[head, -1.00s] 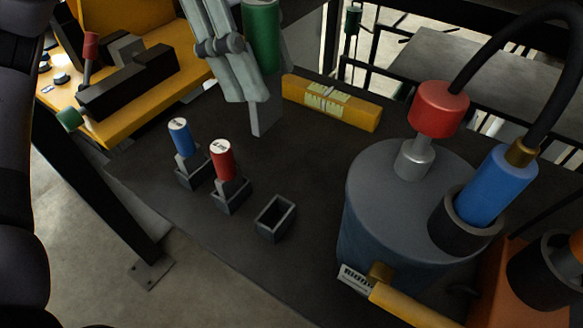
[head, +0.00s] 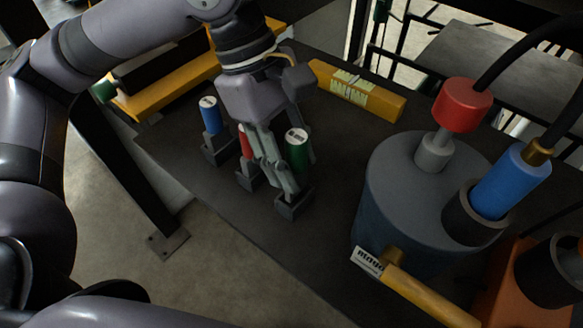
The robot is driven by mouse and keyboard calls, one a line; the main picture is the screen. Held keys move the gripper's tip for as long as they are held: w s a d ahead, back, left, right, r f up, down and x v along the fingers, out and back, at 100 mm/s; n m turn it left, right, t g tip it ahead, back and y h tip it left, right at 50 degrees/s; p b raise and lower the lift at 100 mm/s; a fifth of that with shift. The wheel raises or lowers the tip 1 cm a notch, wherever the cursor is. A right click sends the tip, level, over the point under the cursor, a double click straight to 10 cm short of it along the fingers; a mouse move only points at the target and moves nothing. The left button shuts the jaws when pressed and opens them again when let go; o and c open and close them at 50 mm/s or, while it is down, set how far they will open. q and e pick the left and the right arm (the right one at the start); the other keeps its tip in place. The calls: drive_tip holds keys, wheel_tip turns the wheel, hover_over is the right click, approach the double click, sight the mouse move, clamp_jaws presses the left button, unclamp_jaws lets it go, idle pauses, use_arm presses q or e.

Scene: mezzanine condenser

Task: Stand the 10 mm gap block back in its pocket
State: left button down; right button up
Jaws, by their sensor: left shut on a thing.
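The gap block with the green handle (head: 298,152) stands upright in my left gripper (head: 288,185), which is shut on it. Its lower end is at the rightmost dark pocket (head: 293,205), mostly hidden by the fingers. I cannot tell whether it is fully down in the pocket. The block's size marking is too small to read. The blue-handled block (head: 210,118) stands in the left pocket. The red-handled block (head: 244,143) is in the middle pocket (head: 247,182), partly hidden by my gripper. My right gripper is not in view.
A grey-blue cylinder (head: 390,170) with a red-capped post (head: 462,105) and a blue fitting (head: 510,182) stands to the right. A yellow block (head: 385,100) lies behind. The dark table's front edge runs below the pockets.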

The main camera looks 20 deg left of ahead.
use_arm(q)
wheel_tip(320, 180, down, 4)
drive_tip(key=shift+r, duration=0.25)
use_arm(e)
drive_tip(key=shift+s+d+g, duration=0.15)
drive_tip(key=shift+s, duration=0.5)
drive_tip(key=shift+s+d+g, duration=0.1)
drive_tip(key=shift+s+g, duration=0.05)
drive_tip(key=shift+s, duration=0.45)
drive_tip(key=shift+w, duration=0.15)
use_arm(q)
drive_tip(key=c, duration=1.1)
unclamp_jaws()
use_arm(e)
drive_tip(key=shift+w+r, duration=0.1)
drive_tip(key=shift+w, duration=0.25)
use_arm(q)
drive_tip(key=b+v, duration=0.1)
drive_tip(key=v, duration=1.1)
drive_tip(key=shift+r+b, duration=0.1)
drive_tip(key=shift+b, duration=0.2)
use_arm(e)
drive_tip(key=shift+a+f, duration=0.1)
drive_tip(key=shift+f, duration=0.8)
